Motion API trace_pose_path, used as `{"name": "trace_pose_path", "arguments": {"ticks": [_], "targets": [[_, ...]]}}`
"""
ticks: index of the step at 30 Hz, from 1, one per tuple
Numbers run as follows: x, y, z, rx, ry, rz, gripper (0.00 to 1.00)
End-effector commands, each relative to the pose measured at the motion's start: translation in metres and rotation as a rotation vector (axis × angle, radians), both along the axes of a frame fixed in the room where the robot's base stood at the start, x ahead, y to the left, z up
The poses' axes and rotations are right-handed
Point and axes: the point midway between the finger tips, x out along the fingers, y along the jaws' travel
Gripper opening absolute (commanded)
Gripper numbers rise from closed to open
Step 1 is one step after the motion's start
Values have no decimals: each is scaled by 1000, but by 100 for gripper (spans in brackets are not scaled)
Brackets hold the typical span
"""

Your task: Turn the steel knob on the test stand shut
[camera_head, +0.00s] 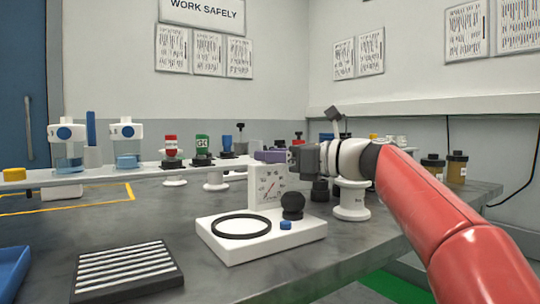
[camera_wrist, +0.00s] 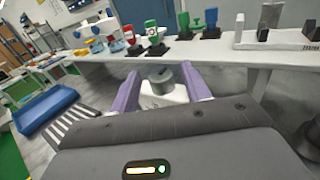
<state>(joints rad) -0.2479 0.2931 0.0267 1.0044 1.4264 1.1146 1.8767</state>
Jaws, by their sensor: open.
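In the wrist view, a grey steel knob (camera_wrist: 162,80) with a dark mark on top sits on a white body (camera_wrist: 163,97). My gripper (camera_wrist: 161,73) is open, with one purple finger on each side of the knob. I cannot tell whether either finger touches it. In the head view, my gripper (camera_head: 269,156) points left, level with the top of a white stand's gauge panel (camera_head: 268,187). The knob cannot be made out there. The stand's white base (camera_head: 233,249) carries a black ring, a black ball and a blue button.
A white shelf (camera_head: 110,173) with red, green and blue valves (camera_head: 203,146) runs behind. A striped dark rack (camera_head: 126,270) lies front left, beside a blue bin (camera_head: 8,269). A white pedestal (camera_head: 351,203) stands right of the stand. The bench is clear between rack and shelf.

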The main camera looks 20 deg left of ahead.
Motion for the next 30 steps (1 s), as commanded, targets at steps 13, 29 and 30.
{"name": "trace_pose_path", "arguments": {"ticks": [13,29,30], "targets": [[4,17,0,-2,-1,-2,47],[3,16,0,-1,-1,-10,4],[3,16,0,-1,-1,-17,4]]}}
